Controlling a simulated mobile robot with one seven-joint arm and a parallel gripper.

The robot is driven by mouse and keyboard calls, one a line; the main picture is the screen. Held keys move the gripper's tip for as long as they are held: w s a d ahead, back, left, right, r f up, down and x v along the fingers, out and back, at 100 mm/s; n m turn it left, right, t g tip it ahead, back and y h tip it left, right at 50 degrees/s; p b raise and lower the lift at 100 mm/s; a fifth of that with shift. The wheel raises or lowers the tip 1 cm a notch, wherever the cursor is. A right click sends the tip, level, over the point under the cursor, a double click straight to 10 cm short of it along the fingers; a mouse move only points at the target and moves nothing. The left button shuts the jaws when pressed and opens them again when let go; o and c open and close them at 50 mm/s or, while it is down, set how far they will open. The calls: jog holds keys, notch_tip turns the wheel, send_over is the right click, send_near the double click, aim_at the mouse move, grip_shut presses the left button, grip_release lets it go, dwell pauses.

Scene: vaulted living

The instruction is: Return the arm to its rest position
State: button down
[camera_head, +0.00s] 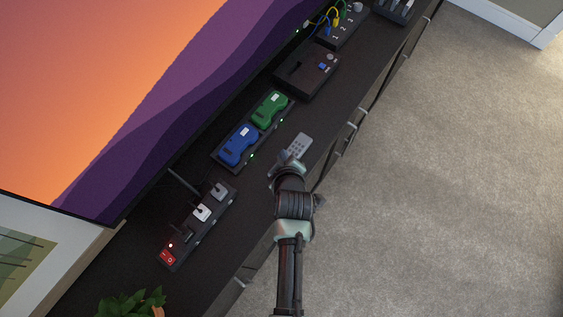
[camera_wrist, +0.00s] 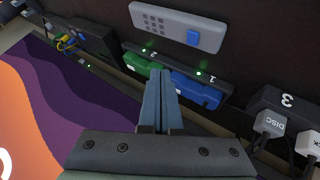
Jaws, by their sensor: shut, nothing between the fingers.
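My arm reaches up from the bottom of the head view over the front edge of the dark console (camera_head: 225,262). My gripper (camera_wrist: 160,75) shows in the wrist view with its two blue-grey fingers together and nothing between them. In the head view my wrist hides most of the fingers. A light grey remote (camera_head: 298,146) lies on the console just beyond my wrist. It also shows in the wrist view (camera_wrist: 178,27), apart from the fingertips.
A dock holds a blue controller (camera_head: 238,146) and a green controller (camera_head: 269,110). A power strip (camera_head: 210,222) with a red switch, a dark box (camera_head: 307,70) and a cabled panel (camera_head: 345,25) also stand on the console. A plant (camera_head: 130,304) is at the lower left. The carpet (camera_head: 440,190) is clear.

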dwell(0.8)
jog(key=w+r+m+t, duration=0.2)
jog(key=w+r+t, duration=0.15)
jog(key=r, duration=0.95)
jog(key=w+r+m+t, duration=0.15)
jog(key=w+r, duration=0.25)
jog(key=r, duration=0.9)
jog(key=w+r+m+t, duration=0.1)
jog(key=w+r+t, duration=0.3)
jog(key=r, duration=1)
jog(key=s+r+m+t, duration=0.2)
jog(key=s+r, duration=0.4)
jog(key=r, duration=0.5)
jog(key=s+r+m+t, duration=0.1)
jog(key=s+r+t, duration=0.3)
jog(key=r, duration=0.7)
jog(key=s+r+m+t+h, duration=0.1)
jog(key=s+r+m+t, duration=0.1)
jog(key=s+r, duration=0.5)
notch_tip(320, 180, up, 4)
jog(key=shift+s+a+f+m+t, duration=0.1)
jog(key=shift+s+a+m+t, duration=0.1)
jog(key=shift+s+m+t, duration=0.3)
jog(key=shift+w, duration=0.2)
